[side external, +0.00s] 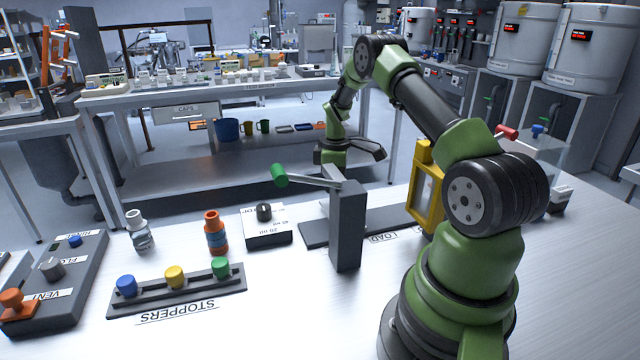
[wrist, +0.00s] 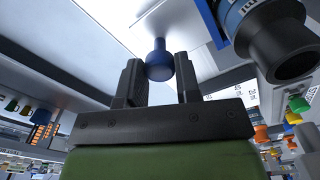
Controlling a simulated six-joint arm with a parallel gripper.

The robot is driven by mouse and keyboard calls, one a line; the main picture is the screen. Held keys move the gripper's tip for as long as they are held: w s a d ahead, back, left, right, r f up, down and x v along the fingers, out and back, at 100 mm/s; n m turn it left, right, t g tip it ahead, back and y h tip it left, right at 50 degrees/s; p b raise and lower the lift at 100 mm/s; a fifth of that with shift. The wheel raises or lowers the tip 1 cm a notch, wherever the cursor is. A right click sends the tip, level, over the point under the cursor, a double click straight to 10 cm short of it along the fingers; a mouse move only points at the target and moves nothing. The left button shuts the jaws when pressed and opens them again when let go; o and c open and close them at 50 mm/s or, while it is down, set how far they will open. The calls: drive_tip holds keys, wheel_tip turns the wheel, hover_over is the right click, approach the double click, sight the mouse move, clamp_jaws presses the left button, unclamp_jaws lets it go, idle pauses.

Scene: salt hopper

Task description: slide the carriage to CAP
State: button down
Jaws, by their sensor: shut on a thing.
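The knob is hidden in the side view. A dark rail (side external: 316,236) lies on the bench with a LOAD label (side external: 383,237) near its right part. A yellow frame (side external: 425,185) stands at the rail's right end. I cannot make out the carriage body or a CAP mark.
A grey post (side external: 347,225) with a green-handled lever (side external: 280,176) stands before the rail. A stopper rack (side external: 180,290), two small bottles (side external: 140,230) (side external: 214,233), a dial box (side external: 267,226) and a control panel (side external: 60,275) stand to the left. A dark nozzle (wrist: 285,50) is close to my right finger.

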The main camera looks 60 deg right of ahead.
drive_tip(key=shift+s+d, duration=1.6)
drive_tip(key=shift+d, duration=0.05)
drive_tip(key=c, duration=0.8)
unclamp_jaws()
wheel_tip(320, 180, up, 10)
